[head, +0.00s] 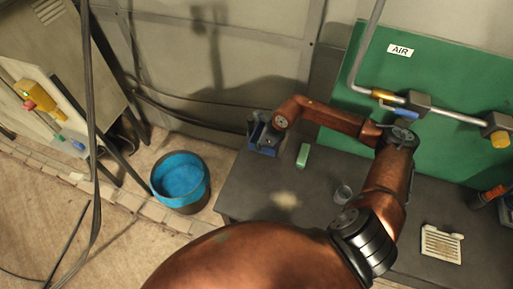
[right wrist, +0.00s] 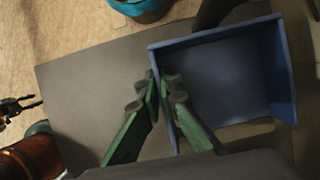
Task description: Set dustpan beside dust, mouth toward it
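The blue dustpan (head: 262,139) is at the far left of the dark table in the head view. In the right wrist view the dustpan (right wrist: 225,75) is large, with raised walls at its left, top and right; its lower side is partly hidden by my gripper body. My right gripper (right wrist: 163,88) has its green fingers close together on either side of the left wall, shut on it. The dust (head: 286,200) is a pale patch on the table, below and right of the dustpan in the head view, apart from it. My left gripper (right wrist: 36,101) shows small at the left edge, prongs apart.
A blue bucket (head: 181,181) stands on the floor to the left. A green panel with pipes (head: 440,75) rises behind.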

